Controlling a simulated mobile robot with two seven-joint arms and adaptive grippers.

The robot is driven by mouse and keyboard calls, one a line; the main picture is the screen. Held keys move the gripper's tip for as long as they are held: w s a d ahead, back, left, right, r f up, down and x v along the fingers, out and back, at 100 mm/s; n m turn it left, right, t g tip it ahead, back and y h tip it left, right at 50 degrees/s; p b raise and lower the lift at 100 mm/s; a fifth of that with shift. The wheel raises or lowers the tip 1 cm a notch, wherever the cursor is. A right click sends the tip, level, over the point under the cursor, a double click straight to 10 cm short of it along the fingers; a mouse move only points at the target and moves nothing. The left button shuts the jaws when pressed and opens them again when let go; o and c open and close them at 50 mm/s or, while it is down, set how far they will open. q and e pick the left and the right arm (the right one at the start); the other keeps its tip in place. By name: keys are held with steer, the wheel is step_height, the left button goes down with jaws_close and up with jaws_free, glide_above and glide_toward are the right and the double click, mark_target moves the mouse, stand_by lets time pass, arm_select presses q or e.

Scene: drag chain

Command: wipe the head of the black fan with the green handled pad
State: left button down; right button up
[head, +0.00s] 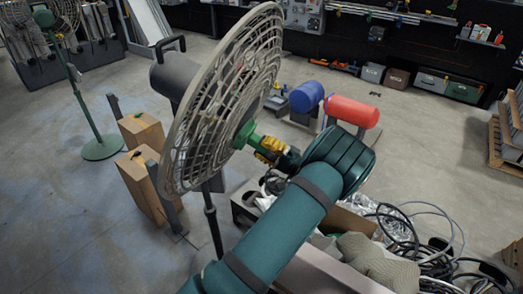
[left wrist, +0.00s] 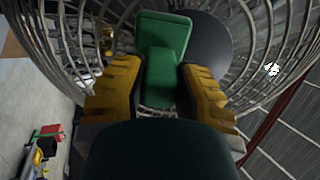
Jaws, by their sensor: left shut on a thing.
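The black fan (head: 178,76) stands in the middle of the head view, its round wire cage facing right on a dark pole. My left gripper (head: 267,150), with yellow fingers, is shut on the green handled pad (head: 243,134) and holds it at the front of the cage, near its centre. In the left wrist view the green pad (left wrist: 165,45) sits between the yellow fingers, with the fan's cage wires (left wrist: 245,70) around it. The pad's face is turned away, so I cannot tell whether it touches the wires. My right gripper is not in view.
A green-stemmed fan (head: 100,147) stands at the back left. Wooden blocks (head: 142,130) stand beside the black fan. A blue drum (head: 306,96) and a red drum (head: 351,111) lie on stands behind. Loose cables (head: 425,240) and a box are at the lower right.

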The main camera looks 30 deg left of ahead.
arm_select(q)
steer(key=shift+a+r, duration=0.1)
steer(key=shift+r, duration=0.05)
steer(key=shift+s+p, duration=0.5)
steer(key=shift+s, duration=0.25)
steer(key=shift+s+d+p, duration=0.2)
steer(key=shift+s+p, duration=0.25)
steer(key=shift+s, duration=0.8)
steer(key=b+v, duration=0.1)
steer(key=v, duration=0.5)
steer(key=shift+b+v, duration=0.65)
steer(key=shift+v, duration=0.9)
